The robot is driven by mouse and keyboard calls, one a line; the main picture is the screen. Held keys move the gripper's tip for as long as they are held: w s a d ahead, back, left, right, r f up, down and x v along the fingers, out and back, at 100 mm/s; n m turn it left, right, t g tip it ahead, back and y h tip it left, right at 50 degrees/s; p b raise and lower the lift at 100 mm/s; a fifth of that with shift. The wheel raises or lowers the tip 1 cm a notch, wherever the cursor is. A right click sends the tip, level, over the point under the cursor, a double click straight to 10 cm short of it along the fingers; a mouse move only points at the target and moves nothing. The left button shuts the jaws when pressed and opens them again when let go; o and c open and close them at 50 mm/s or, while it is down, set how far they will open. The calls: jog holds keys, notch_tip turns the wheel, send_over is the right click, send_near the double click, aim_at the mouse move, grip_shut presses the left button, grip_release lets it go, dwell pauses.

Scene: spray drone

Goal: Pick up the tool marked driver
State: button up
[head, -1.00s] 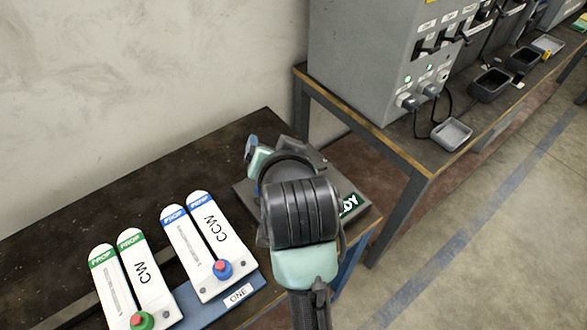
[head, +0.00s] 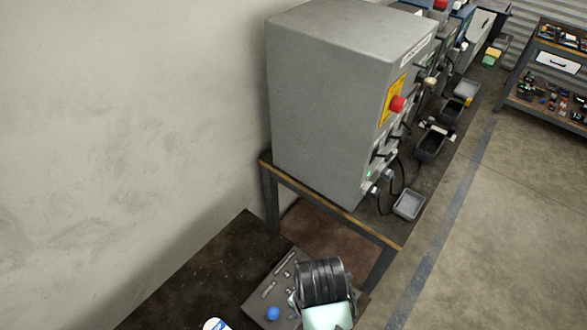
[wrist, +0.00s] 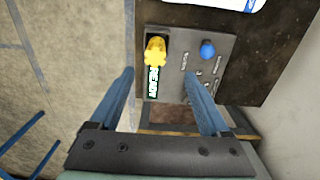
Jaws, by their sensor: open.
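A grey tool plate (wrist: 175,62) lies on the dark bench; it also shows at the bottom of the head view (head: 262,300). A yellow knobbed handle (wrist: 155,50) stands on it by a green READY label (wrist: 153,83). A blue round knob (wrist: 207,49) stands beside it, and shows in the head view (head: 273,313). Small labels on the plate are too small to read, so I cannot tell which tool is marked driver. My gripper (wrist: 160,74) is open and empty, with its fingers spread near the plate's edge. My arm hides the yellow handle in the head view.
A grey cabinet (head: 335,95) with a red button (head: 397,104) stands on a second bench beyond the plate. Small trays (head: 409,205) line that bench's front. The wall is close on the left. Open floor (head: 470,240) lies on the right.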

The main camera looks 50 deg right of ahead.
jog(key=f, duration=0.5)
jog(key=s+f+p, duration=0.1)
jog(key=f, duration=0.1)
jog(key=shift+s+f, duration=0.1)
jog(key=shift+f, duration=0.3)
jog(key=shift+f+p, duration=0.55)
jog(key=shift+f, duration=1.75)
grip_shut()
